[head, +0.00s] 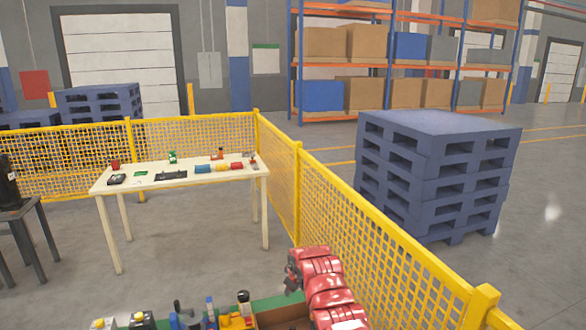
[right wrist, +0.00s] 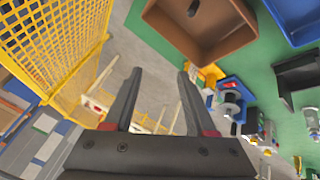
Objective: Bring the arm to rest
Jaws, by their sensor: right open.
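My right arm (head: 322,285) is red and comes up from the bottom of the head view, bent at the right end of the green bench (head: 268,303). In the right wrist view my right gripper (right wrist: 159,72) is open, with its two dark fingers apart and nothing between them. The fingers point past a brown bin (right wrist: 160,22) and the green bench top (right wrist: 255,75). In the head view the gripper itself cannot be made out clearly. My left gripper is not in view.
A yellow mesh fence (head: 370,235) runs close to the right of my arm. Several small parts and a yellow item (head: 236,321) stand on the bench. A white table (head: 185,172) with parts stands beyond. Stacked blue pallets (head: 430,170) are outside the fence.

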